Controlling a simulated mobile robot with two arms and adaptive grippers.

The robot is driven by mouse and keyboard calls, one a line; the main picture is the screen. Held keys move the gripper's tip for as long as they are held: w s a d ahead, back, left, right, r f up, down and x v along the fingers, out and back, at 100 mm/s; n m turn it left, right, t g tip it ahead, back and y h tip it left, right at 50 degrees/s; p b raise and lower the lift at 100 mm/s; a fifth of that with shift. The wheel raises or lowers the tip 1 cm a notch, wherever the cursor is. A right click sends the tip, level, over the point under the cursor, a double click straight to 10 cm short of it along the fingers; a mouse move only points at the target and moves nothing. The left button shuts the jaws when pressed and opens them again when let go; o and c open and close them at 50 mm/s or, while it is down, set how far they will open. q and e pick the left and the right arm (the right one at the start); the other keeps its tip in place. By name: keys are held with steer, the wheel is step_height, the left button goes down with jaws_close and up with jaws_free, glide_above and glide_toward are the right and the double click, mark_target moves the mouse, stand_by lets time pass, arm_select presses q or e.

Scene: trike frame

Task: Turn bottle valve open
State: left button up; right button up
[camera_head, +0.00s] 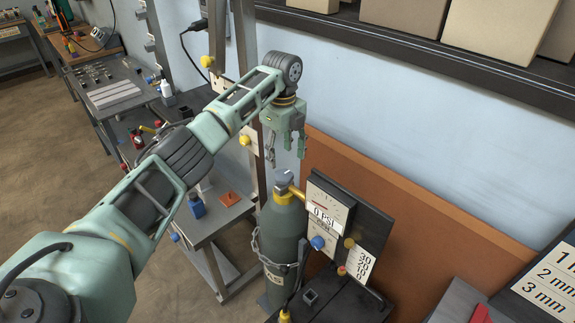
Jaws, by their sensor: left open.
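The dark green gas bottle (280,238) stands upright, with a chain around its middle. Its valve (283,181) is a small grey-blue knob on top, with a yellow fitting leading right to the gauge panel (328,210), which reads 0 psi. My left gripper (286,158) is open and points down. In this view it is just above the valve, apart from it, with nothing between its fingers. My right gripper is not in view.
A dark stand (340,300) with a blue knob (317,243) and a numbered scale (359,262) is right of the bottle. A small grey table (205,225) stands left. A shelf with boxes (405,15) runs along the wall above. An orange-brown board (400,200) is behind.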

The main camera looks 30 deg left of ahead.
mark_target(282, 175)
arm_select(q)
steer(key=f, duration=0.2)
steer(key=s+f+p, duration=0.1)
steer(key=f, duration=0.2)
steer(key=shift+w+f, duration=0.15)
steer(key=shift+f, duration=0.65)
steer(key=c, duration=0.9)
steer(key=shift+c, duration=0.9)
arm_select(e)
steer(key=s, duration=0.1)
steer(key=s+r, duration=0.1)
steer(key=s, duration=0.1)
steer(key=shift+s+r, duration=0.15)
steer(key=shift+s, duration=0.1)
